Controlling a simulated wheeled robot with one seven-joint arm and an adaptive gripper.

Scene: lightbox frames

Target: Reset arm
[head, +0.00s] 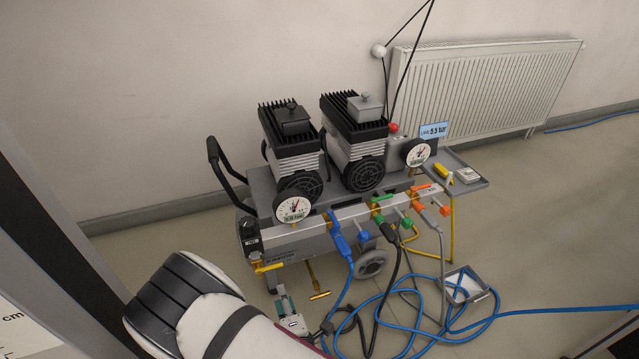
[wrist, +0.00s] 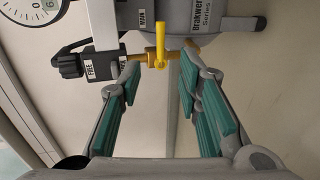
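My arm (head: 225,325) reaches in from the bottom of the head view toward the front of a twin-motor compressor (head: 330,190). My gripper (head: 283,300) shows small and low in front of the compressor's left end. In the wrist view, my gripper (wrist: 159,84) is open, its two green-padded fingers apart with nothing between them. A brass valve with a yellow lever (wrist: 160,45) lies just beyond the fingertips; I cannot tell the exact gap. The same yellow lever (head: 268,267) shows in the head view. A black knob (wrist: 68,65) is left of the valve.
Blue hoses (head: 420,290) and black cables lie tangled on the floor to the right of my gripper. A small square tray (head: 487,296) sits among them. A side shelf (head: 478,184) sticks out right of the compressor. A radiator (head: 480,85) hangs on the back wall.

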